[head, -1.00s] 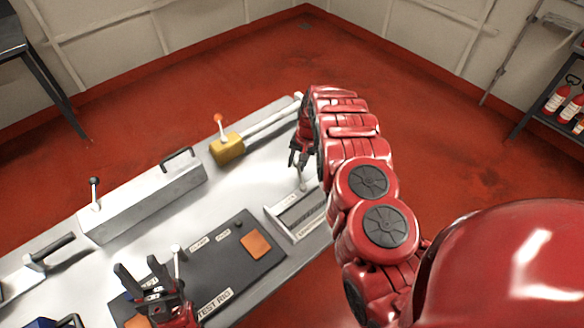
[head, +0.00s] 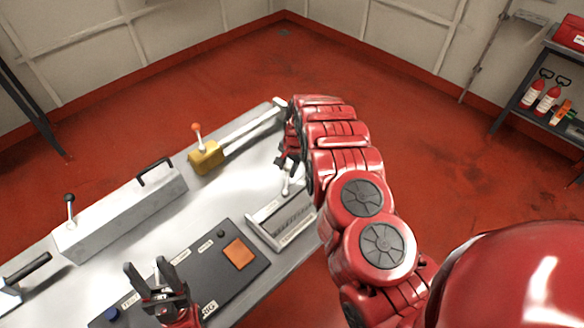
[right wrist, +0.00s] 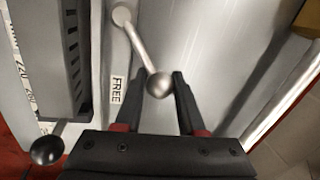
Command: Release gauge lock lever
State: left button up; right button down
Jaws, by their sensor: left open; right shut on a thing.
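The gauge lock lever (right wrist: 139,45) is a pale metal rod with a ball end. In the right wrist view it slants down from its round pivot, and its ball lies between my right gripper's (right wrist: 162,78) fingertips, which are shut on it. A FREE label (right wrist: 117,91) is on the plate just left of the ball. In the head view the lever (head: 287,186) shows below my right gripper (head: 284,163), beside the slotted gauge (head: 290,222); my arm partly hides this area. My left gripper (head: 155,275) is open and empty above the dark panel.
The dark panel (head: 215,275) has an orange pad (head: 239,253). A grey box (head: 122,213) with a handle and black-knobbed lever stands at the bench's left, and a yellow block (head: 206,157) with an orange-knobbed lever behind. A black ball knob (right wrist: 47,150) shows lower left in the wrist view.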

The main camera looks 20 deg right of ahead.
jog(key=shift+d, duration=0.2)
jog(key=c, duration=0.9)
grip_release()
jog(key=o, duration=0.4)
jog(key=shift+s+d, duration=0.15)
jog(key=shift+r, duration=0.1)
